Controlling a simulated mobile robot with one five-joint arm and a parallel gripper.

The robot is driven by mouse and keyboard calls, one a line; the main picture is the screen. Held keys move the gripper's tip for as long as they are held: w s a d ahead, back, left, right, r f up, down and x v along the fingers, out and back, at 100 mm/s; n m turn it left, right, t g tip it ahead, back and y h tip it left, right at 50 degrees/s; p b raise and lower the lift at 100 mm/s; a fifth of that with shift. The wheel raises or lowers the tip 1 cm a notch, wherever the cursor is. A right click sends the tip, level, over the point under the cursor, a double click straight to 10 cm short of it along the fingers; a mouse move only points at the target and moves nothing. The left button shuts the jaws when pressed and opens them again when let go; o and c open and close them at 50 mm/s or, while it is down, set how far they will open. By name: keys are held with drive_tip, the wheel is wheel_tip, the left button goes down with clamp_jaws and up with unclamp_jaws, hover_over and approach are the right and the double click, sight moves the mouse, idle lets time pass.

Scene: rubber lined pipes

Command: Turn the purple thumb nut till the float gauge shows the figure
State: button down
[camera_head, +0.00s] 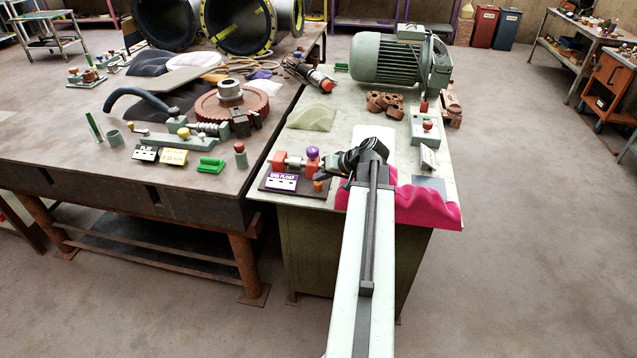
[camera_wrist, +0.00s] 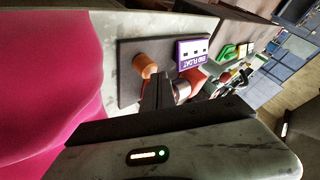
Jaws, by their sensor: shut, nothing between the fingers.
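The purple thumb nut (camera_head: 313,152) sits on top of a red block of the small float gauge rig, on the near-left corner of the green bench. A purple and white END FLOAT plate (camera_head: 281,182) stands at the front of the rig; it also shows sideways in the wrist view (camera_wrist: 194,53). Its figures are too small to read. My gripper (camera_head: 321,174) is shut and empty, just right of and below the nut. In the wrist view, the fingertips (camera_wrist: 158,88) are beside an orange-brown knob (camera_wrist: 146,65); contact is unclear. The nut is not identifiable there.
A crumpled magenta cloth (camera_head: 428,205) hangs over the bench's front right. A green motor (camera_head: 390,60) and brown castings (camera_head: 386,103) stand behind. A second rig with a red knob (camera_head: 427,126) is at right. The left table (camera_head: 60,150) is cluttered.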

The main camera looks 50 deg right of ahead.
sight(321, 184)
drive_tip(key=shift+f+b, duration=0.4)
drive_tip(key=shift+f, duration=0.05)
idle(0.6)
drive_tip(key=shift+r+p, duration=1.05)
wheel_tip(321, 184, up, 5)
drive_tip(key=p, duration=0.5)
drive_tip(key=shift+r, duration=0.1)
